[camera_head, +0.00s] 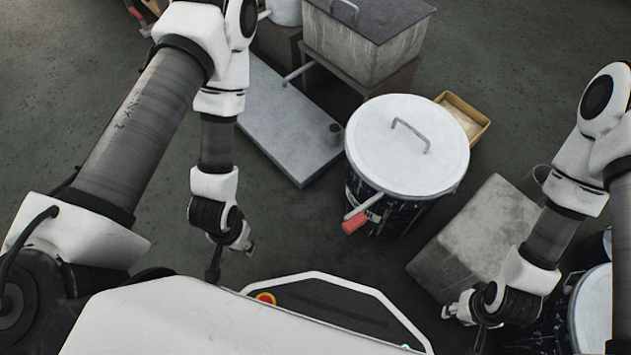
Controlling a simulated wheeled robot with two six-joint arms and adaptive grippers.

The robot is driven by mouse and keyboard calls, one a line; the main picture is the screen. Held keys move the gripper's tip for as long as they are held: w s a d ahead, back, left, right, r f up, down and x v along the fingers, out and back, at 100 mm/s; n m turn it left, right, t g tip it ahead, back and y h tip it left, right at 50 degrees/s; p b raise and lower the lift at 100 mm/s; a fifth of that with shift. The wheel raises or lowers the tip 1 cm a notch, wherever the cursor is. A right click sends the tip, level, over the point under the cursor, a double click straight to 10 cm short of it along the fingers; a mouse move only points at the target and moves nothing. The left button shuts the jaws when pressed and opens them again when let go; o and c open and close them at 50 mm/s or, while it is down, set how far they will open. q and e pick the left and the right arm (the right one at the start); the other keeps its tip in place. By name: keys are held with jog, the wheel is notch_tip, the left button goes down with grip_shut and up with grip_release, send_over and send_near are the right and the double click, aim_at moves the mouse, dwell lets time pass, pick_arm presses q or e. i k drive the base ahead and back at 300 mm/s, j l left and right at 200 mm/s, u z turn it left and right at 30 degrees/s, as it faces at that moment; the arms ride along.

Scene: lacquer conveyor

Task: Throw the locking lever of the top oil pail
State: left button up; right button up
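An oil pail (380,215) with dark printed sides and a white lid (407,145) stands upright at the middle top. A wire handle sits on its lid. Its locking lever (355,222) has a red grip and sticks out from the pail's front left side. My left gripper (232,260) is left of and below the lever, well apart from it, with its fingers spread and empty. My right gripper (464,327) is at the lower right, fingers apart and empty. A second white-lidded pail (595,305) is partly hidden behind my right arm.
A grey block (478,235) stands between the central pail and my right gripper. A flat grey platform (285,125), a metal box (365,45) and a yellowish tray (462,117) lie behind. Open floor shows between my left gripper and the pail.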

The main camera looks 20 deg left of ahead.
aim_at(355, 219)
jog(key=k+l+u, duration=0.15)
jog(key=k+l, duration=0.2)
jog(key=l, duration=0.25)
jog(key=k+l+u, duration=0.1)
jog(key=k+l, duration=0.3)
jog(key=l, duration=0.15)
